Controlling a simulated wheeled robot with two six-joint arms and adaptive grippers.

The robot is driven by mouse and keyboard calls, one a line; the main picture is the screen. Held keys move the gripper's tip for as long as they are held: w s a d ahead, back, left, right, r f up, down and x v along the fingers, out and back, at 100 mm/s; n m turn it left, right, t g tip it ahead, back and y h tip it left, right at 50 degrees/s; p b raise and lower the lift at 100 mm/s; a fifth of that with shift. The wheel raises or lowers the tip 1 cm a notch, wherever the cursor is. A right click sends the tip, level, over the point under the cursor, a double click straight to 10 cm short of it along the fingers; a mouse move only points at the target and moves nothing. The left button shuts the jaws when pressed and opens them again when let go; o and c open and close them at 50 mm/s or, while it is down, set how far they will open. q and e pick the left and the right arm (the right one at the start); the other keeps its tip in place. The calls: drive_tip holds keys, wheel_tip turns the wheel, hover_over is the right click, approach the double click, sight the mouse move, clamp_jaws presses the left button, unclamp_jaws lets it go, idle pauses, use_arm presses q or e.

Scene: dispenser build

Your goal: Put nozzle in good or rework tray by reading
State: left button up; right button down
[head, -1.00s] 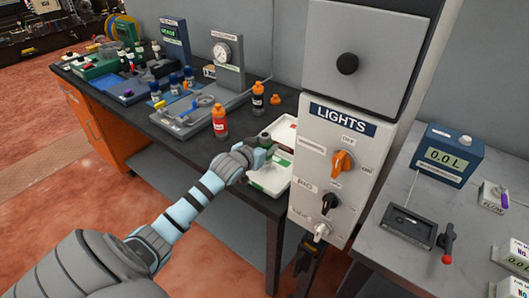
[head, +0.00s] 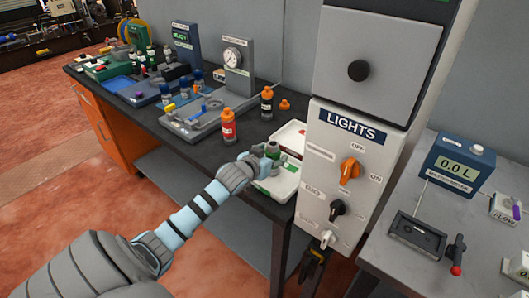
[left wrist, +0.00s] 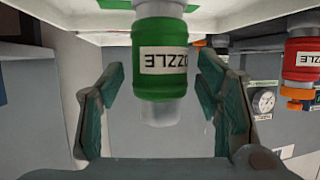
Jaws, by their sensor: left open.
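The nozzle (left wrist: 165,62) is a green-banded piece with a white label and a clear tip. It stands between the spread fingers of my left gripper (left wrist: 165,95), with a gap on both sides. In the head view the nozzle (head: 273,151) shows as a small green piece at my left gripper (head: 262,158). It is at the white tray with a green label (head: 284,188). A second white tray with red inside (head: 291,133) lies just behind. The wrist picture is upside down, with a pale tray surface (left wrist: 60,22) at the top, against the nozzle's base.
The LIGHTS panel (head: 350,122) with knobs stands close to the right of the trays. A red bottle (head: 228,127) and a dark orange-capped bottle (head: 267,104) stand behind. A round gauge (head: 233,57) is farther back. A 0.0 L meter (head: 455,163) sits on the right bench.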

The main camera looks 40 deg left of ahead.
use_arm(q)
drive_tip(key=p+v, duration=0.2)
drive_tip(key=v, duration=0.9)
drive_tip(key=shift+p, duration=0.35)
